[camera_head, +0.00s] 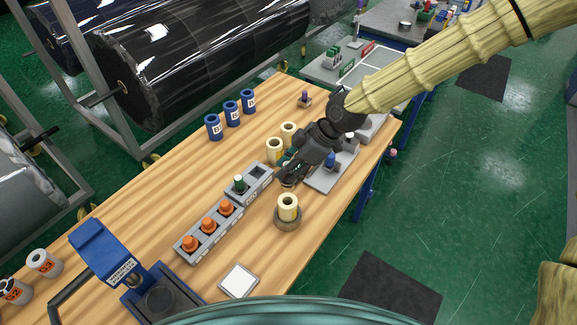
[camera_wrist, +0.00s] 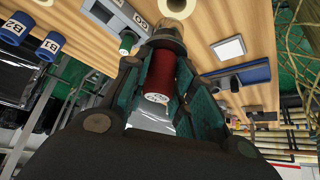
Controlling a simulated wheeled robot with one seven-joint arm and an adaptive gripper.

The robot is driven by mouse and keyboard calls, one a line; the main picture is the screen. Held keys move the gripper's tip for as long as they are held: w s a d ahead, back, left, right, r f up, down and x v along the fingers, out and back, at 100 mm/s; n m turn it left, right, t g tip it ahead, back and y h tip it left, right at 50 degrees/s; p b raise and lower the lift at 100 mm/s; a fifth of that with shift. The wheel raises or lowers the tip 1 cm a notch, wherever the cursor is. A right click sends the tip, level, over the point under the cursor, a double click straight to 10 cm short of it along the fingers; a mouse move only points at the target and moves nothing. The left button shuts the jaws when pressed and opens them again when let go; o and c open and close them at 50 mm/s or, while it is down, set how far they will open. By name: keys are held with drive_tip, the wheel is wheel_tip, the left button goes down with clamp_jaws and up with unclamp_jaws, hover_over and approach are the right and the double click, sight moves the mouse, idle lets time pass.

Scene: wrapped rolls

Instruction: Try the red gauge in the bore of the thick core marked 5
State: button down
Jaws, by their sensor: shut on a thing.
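My gripper (camera_head: 290,174) is shut on the red gauge (camera_wrist: 158,75), whose red body and pale end show between the fingers in the wrist view. The head view hides most of the gauge. A thick cream core (camera_head: 288,204) stands upright in a round brown holder (camera_head: 287,222), just in front of my gripper. A pale core with an open bore also shows at the top edge of the wrist view (camera_wrist: 180,6), apart from the gauge's tip. No number is legible on it. Two more cream cores (camera_head: 274,148) (camera_head: 289,131) stand behind my gripper.
A grey block holds a green gauge (camera_head: 239,182) beside an empty slot. Another block holds orange plugs (camera_head: 209,225). A blue stand (camera_head: 104,250), white pad (camera_head: 239,281) and blue rolls (camera_head: 232,113) share the wooden table. A grey tray (camera_head: 325,180) lies under my arm.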

drive_tip(key=shift+s+f, duration=0.3)
drive_tip(key=shift+f, duration=0.1)
drive_tip(key=shift+w+f+b, duration=0.25)
drive_tip(key=shift+f+b, duration=0.45)
drive_tip(key=shift+f, duration=0.25)
drive_tip(key=shift+s+f+b, duration=0.15)
drive_tip(key=shift+f+b, duration=0.25)
drive_tip(key=shift+f, duration=0.2)
drive_tip(key=shift+f+b, duration=0.4)
drive_tip(key=shift+f, duration=0.45)
drive_tip(key=shift+f, duration=0.35)
drive_tip(key=shift+r+p, duration=0.35)
idle(4.5)
